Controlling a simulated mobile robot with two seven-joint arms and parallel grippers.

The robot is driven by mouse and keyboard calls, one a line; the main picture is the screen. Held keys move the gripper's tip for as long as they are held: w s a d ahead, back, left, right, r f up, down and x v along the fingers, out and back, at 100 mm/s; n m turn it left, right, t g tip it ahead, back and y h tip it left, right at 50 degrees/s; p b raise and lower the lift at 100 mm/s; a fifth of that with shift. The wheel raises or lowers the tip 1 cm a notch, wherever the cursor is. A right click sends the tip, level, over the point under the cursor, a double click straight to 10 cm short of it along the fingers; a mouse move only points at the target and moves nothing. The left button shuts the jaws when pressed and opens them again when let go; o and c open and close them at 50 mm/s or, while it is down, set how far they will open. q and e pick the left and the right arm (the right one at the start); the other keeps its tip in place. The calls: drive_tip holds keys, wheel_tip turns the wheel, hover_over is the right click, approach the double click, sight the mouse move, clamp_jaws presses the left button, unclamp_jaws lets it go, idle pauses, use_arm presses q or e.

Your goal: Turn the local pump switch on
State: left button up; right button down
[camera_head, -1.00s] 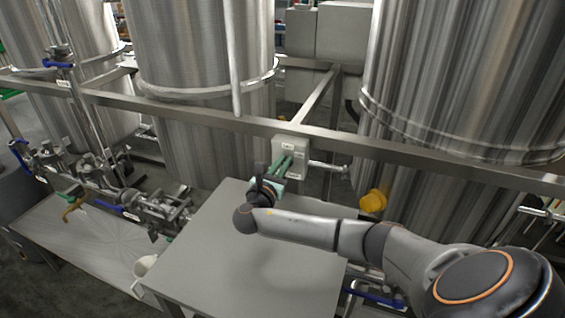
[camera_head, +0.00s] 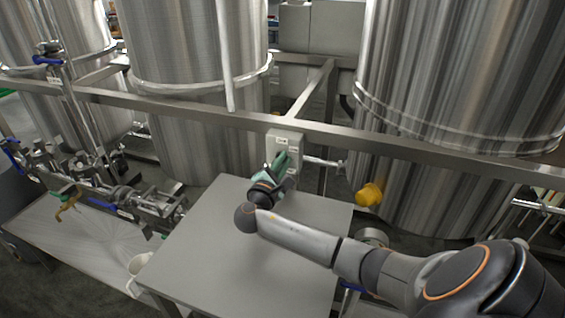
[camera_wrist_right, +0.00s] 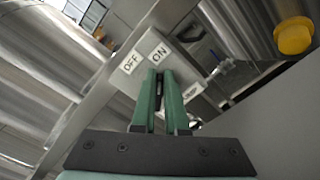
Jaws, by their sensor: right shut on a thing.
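The pump switch box (camera_head: 285,138) is a small light grey box fixed to the steel frame rail between two tanks. In the right wrist view its face (camera_wrist_right: 178,58) carries white OFF and ON labels, with ON right beyond the fingertips. My right gripper (camera_head: 283,160) reaches the box front with its green fingers; they also show in the wrist view (camera_wrist_right: 160,78). The fingers are nearly together, shut on the switch handle, which they mostly hide. The handle's exact angle cannot be told. My left gripper is not in view.
A bare grey table (camera_head: 235,245) stands below my right forearm. Large steel tanks (camera_head: 195,90) stand behind the frame rail (camera_head: 215,117). A yellow cap (camera_head: 369,194) is right of the box.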

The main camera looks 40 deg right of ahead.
drive_tip(key=shift+a+f+m, duration=0.25)
drive_tip(key=shift+f+m, duration=0.25)
drive_tip(key=shift+m, duration=0.1)
drive_tip(key=shift+w+r+b, duration=0.1)
drive_tip(key=shift+b, duration=0.2)
drive_tip(key=c, duration=1)
unclamp_jaws()
drive_tip(key=shift+o, duration=0.3)
drive_tip(key=shift+w, duration=0.15)
drive_tip(key=shift+d, duration=0.1)
drive_tip(key=shift+r, duration=0.1)
drive_tip(key=v, duration=1.2)
drive_tip(key=shift+s+a, duration=0.25)
